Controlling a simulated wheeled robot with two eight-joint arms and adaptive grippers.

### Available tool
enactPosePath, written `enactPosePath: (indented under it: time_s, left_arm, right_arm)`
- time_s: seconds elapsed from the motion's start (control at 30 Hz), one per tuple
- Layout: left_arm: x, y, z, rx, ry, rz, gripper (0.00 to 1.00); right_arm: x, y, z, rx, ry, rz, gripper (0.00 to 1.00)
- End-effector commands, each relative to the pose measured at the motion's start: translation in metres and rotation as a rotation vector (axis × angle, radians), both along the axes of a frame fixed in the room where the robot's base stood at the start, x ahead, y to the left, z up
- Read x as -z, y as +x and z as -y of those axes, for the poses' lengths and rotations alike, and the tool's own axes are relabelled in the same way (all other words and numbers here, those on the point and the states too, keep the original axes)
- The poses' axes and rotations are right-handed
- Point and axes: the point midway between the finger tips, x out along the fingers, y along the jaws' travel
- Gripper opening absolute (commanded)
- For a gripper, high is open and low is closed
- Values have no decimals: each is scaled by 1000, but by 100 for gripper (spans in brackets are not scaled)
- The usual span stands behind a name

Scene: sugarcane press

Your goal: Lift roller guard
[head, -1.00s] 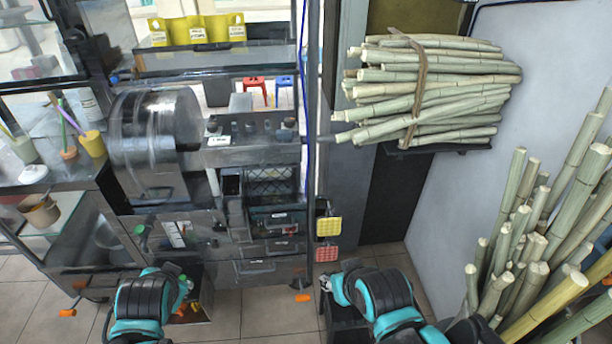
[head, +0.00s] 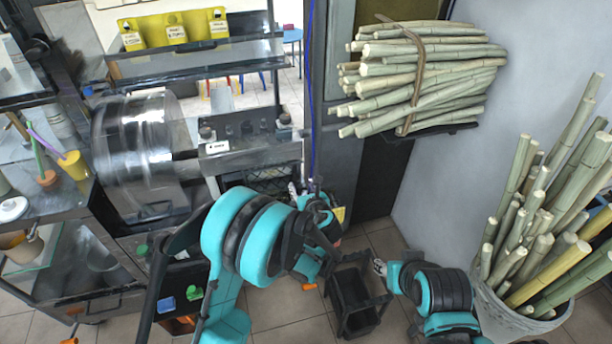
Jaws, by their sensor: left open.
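The roller guard (head: 130,150) is a shiny, curved metal cover on the cane press at the left, and it looks lowered. My left arm reaches in from the bottom, and its gripper (head: 303,190) is open near the right end of the press counter. It is well to the right of the guard and apart from it, partly hidden by its own arm. My right gripper (head: 379,268) is low at the centre right, far from the guard; its fingers are too small to read.
A tied cane bundle (head: 425,75) lies on a wall shelf. A bin (head: 520,316) of upright canes stands at the right. A dark stool (head: 355,300) is on the floor between my arms. Cups and a pot lid (head: 13,209) sit on the left counter.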

Motion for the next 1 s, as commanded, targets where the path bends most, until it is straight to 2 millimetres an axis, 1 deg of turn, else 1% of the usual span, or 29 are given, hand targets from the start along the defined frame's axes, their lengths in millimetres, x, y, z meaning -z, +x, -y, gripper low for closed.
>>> enactPosePath:
  time_s: [0.2,0.4,0.57,0.8,0.83,0.87,0.9,1.0]
  left_arm:
    - [15,29,-10,-4,-1,-1,44]
    - [26,55,-19,-3,-2,0,44]
    - [29,64,-22,-3,-3,-1,44]
    - [28,65,-22,-2,-3,-1,44]
    - [28,65,-22,-2,-3,-1,41]
    - [28,65,-22,-2,-4,-1,33]
    - [28,65,-22,-2,-4,-1,22]
    - [28,65,-22,-2,-4,-1,0]
  right_arm:
    - [11,0,0,0,0,0,40]
    - [19,0,0,0,0,0,40]
    - [21,0,0,0,0,0,40]
    - [21,0,0,0,0,0,40]
    - [21,0,0,0,0,0,40]
    - [21,0,0,0,0,0,40]
    - [21,0,0,0,0,0,40]
    - [21,0,0,0,0,0,40]
